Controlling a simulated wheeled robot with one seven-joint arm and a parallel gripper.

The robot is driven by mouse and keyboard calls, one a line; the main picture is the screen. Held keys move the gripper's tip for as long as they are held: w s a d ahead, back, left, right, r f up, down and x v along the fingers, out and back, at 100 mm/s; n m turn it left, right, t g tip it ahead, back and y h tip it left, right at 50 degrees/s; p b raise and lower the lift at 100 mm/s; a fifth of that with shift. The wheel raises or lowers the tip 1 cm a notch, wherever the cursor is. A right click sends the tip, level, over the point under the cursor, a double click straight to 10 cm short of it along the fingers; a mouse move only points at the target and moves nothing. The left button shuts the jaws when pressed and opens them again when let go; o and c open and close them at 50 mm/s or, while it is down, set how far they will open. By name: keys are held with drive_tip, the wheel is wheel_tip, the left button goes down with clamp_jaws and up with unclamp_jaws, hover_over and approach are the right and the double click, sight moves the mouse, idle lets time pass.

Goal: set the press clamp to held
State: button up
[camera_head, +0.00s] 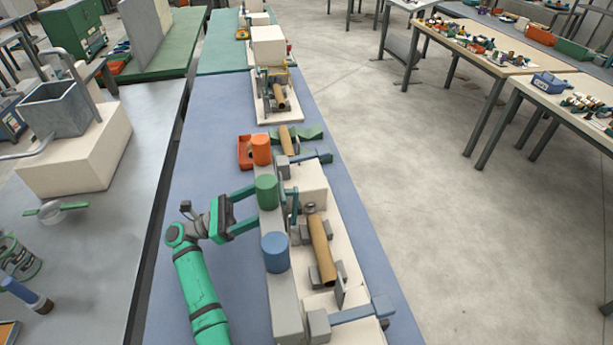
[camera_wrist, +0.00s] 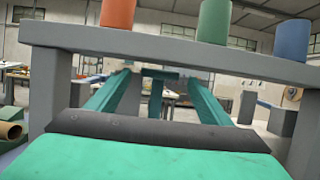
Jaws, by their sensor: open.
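The winder stands on a pale base with a brown cardboard tube (camera_head: 321,250) lying along it. A grey beam (camera_head: 284,300) runs along its left side and carries orange, green and blue cylinders. My gripper (camera_head: 283,203) reaches across from the left, under the beam, with its teal fingers spread apart. In the wrist view, a teal T-shaped part (camera_wrist: 155,92), perhaps the press clamp's handle, shows between the open fingers (camera_wrist: 158,82). I cannot tell whether it touches them. The beam (camera_wrist: 200,56) crosses above the fingers. The clamp's setting cannot be made out.
An orange tray (camera_head: 244,152) sits behind. Another similar machine (camera_head: 272,95) stands farther back.

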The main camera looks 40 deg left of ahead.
drive_tip(key=x, duration=1)
drive_tip(key=shift+w+d+r, duration=0.15)
drive_tip(key=shift+d, duration=0.1)
